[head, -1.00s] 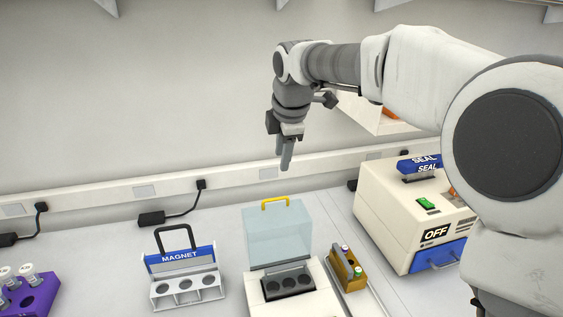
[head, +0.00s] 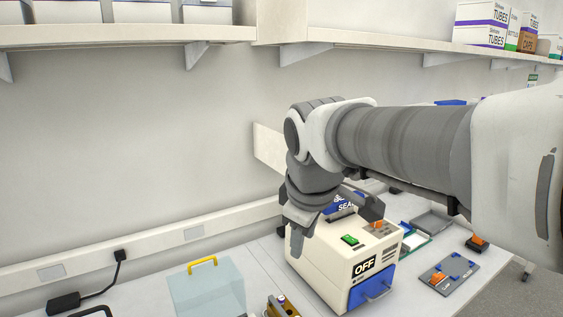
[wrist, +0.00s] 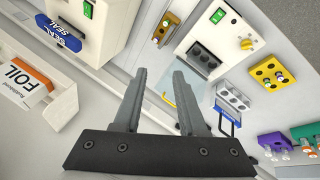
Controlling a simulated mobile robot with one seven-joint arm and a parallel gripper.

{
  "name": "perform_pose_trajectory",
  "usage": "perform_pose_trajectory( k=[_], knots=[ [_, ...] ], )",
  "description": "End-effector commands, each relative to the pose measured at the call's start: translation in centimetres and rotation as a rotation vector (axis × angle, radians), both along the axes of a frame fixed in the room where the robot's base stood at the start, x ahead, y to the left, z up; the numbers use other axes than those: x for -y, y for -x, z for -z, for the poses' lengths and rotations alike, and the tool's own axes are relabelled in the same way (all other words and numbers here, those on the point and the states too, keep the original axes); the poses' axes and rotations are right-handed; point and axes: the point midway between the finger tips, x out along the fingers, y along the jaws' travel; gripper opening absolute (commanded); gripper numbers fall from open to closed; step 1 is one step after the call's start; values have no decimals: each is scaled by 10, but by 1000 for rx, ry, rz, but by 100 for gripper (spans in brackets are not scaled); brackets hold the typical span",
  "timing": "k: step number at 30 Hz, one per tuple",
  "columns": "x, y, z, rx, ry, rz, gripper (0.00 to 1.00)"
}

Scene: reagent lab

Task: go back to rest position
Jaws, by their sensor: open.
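My gripper (head: 297,240) hangs in the air in the head view, fingers pointing down, in front of the wall and by the left side of the sealer (head: 345,262). In the wrist view my gripper (wrist: 158,75) shows two parted fingers with nothing between them. The sealer's sign reads OFF, and it has a green switch and a blue drawer front. The clear lid with a yellow handle (head: 208,285) stands below and left of my gripper; it also shows in the wrist view between and beyond the fingers.
A shelf with boxes (head: 490,25) runs along the wall above. A brown tube rack (head: 283,306) is at the bottom edge. A grey plate with orange and blue parts (head: 447,272) lies at right. In the wrist view are a FOIL box (wrist: 25,82), magnet rack (wrist: 228,120) and purple rack (wrist: 305,132).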

Motion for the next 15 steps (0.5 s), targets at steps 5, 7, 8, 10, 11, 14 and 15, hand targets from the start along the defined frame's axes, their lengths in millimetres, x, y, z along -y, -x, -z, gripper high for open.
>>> perform_pose_trajectory(
  k=[5, 7, 8, 10, 11, 14, 15],
  knots=[
    [51, 54, 12, 18, -134, 335, 41],
    [67, 75, 21, 22, -194, 464, 41],
    [73, 84, 25, 25, -219, 517, 41],
    [85, 102, 35, 28, -277, 632, 41],
    [89, 109, 39, 30, -301, 676, 41],
    [99, 128, 51, 33, -369, 798, 41],
    [101, 134, 56, 33, -389, 835, 41]
  ],
)
